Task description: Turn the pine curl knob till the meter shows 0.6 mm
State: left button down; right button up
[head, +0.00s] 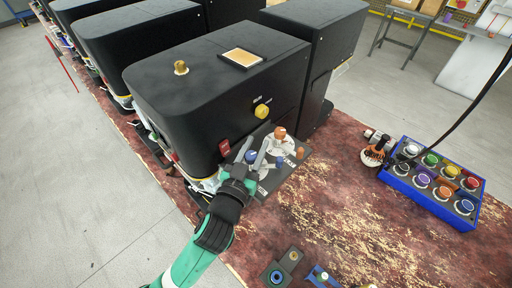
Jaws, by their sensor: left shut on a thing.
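My left gripper (255,150) reaches in on the green arm from the bottom and is at the small dark plate (266,187) in front of the nearest black machine. Its fingers are shut on a small blue knob (251,157), which is partly hidden between them. Which knob is the pine curl knob cannot be told from any label here. An orange knob (280,132) stands on a pale fitting just beyond the fingers. A yellow knob (262,111) is on the machine's face. No meter reading can be made out. My right gripper is not in view.
The black machine (205,75) stands close behind the gripper. A blue box of coloured knobs (390,174) and an orange-and-metal object (375,150) are at the right. Small fixtures (283,267) lie at the front. The worn red bench (320,205) is clear in the middle.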

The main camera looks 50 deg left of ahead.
aim_at(249, 162)
pick_arm(q)
jog(key=c, duration=0.5)
grip_release()
jog(key=v, duration=0.5)
jog(key=shift+d+f, duration=0.1)
jog(key=shift+d, duration=0.05)
jog(key=v, duration=0.1)
jog(key=p+v, duration=0.1)
jog(key=v, duration=0.1)
jog(key=p+v, duration=0.1)
jog(key=v, duration=0.1)
jog(key=shift+s+d+r, duration=0.1)
jog(key=shift+s+r, duration=0.05)
jog(key=shift+r, duration=0.15)
jog(key=shift+s+d+p, duration=0.15)
jog(key=shift+s+p, duration=0.2)
jog(key=shift+p, duration=0.05)
jog(key=shift+s+f, duration=0.25)
